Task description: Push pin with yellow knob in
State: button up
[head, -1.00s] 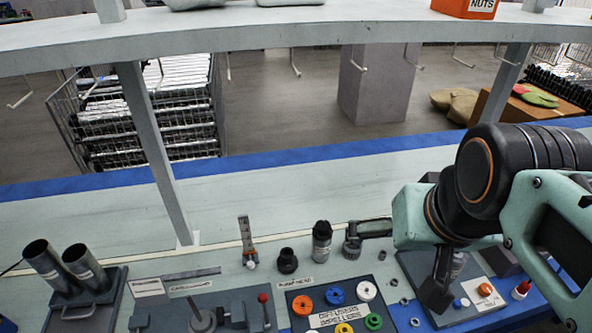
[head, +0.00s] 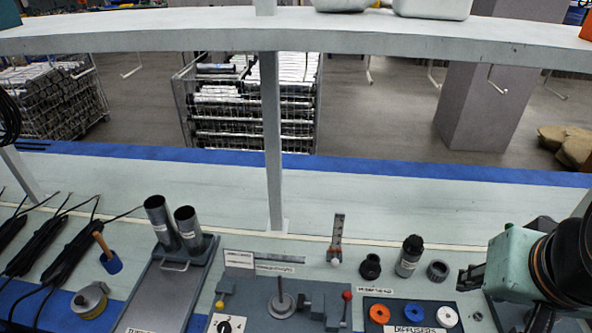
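The pin with the yellow knob (head: 220,304) stands near the left front of a grey fixture plate (head: 262,310), at the lower middle of the head view. It is small, so I cannot tell how far the pin sticks out. My gripper (head: 466,279) is at the right, on the teal and black arm, well to the right of the yellow knob. Its dark fingers point left, just right of a grey ring. Whether they are open or shut is not clear, and I see nothing held in them.
The fixture also carries an upright metal post (head: 282,304) and a red-knobbed lever (head: 347,297). Two metal tubes (head: 160,222) stand left. A shelf post (head: 271,140) rises behind.

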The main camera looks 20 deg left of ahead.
aim_at(220, 305)
jog(key=k+j+u, duration=0.15)
jog(key=j, duration=0.15)
jog(key=k+j+u, duration=0.1)
jog(key=j, duration=0.25)
jog(key=u, duration=1.2)
jog(key=i+j+z, duration=0.2)
jog(key=j, duration=0.2)
jog(key=j+z, duration=0.2)
jog(key=j, duration=0.2)
jog(key=k, duration=0.25)
jog(key=i+l+u, duration=0.1)
jog(key=u, duration=0.15)
jog(key=i+l+u, duration=0.1)
jog(key=u, duration=0.2)
jog(key=l+z, duration=0.35)
